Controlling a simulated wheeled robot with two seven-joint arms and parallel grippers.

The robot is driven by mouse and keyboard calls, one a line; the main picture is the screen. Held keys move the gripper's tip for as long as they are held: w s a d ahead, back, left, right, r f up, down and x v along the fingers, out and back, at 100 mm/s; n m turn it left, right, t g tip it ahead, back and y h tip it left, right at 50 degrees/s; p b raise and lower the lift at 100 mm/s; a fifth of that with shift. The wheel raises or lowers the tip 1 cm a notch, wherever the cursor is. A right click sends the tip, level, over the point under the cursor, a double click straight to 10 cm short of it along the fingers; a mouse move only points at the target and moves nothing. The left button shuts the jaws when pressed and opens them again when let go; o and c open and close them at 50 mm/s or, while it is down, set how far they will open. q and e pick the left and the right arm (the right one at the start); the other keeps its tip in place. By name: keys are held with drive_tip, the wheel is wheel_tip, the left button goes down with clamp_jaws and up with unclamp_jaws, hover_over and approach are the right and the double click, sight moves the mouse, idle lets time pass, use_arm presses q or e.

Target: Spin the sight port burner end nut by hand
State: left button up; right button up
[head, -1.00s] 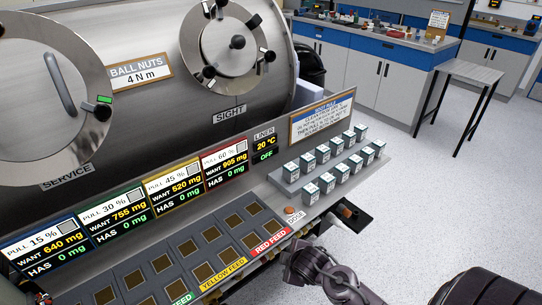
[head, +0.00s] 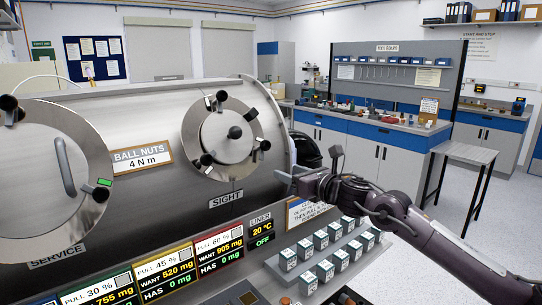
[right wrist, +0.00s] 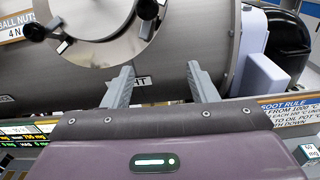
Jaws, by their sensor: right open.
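My right gripper (head: 308,166) is raised in front of the drum, right of and below the port, apart from the nuts. Its fingers are spread and empty in the right wrist view (right wrist: 160,70), where the port (right wrist: 95,15) shows upper left, partly cut off. My left gripper is out of view.
The service port (head: 50,185) is at left on the drum. Below are the feed displays (head: 165,275) and a shelf of small labelled boxes (head: 320,240). A soot rule sign (head: 302,212) stands under my right arm. A side table (head: 465,153) and workbench are beyond.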

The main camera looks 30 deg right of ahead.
sight(270, 147)
drive_tip(key=w+r+n+p, duration=0.1)
drive_tip(key=w+p, duration=0.1)
drive_tip(key=w+r+n+p, duration=0.1)
drive_tip(key=w+r+p, duration=0.1)
drive_tip(key=w+a+r+n+y+p, duration=0.1)
drive_tip(key=w+r, duration=0.1)
drive_tip(key=shift+w+p, duration=0.15)
drive_tip(key=shift+p, duration=0.25)
drive_tip(key=shift+w+a+f, duration=0.2)
drive_tip(key=shift+w, duration=0.5)
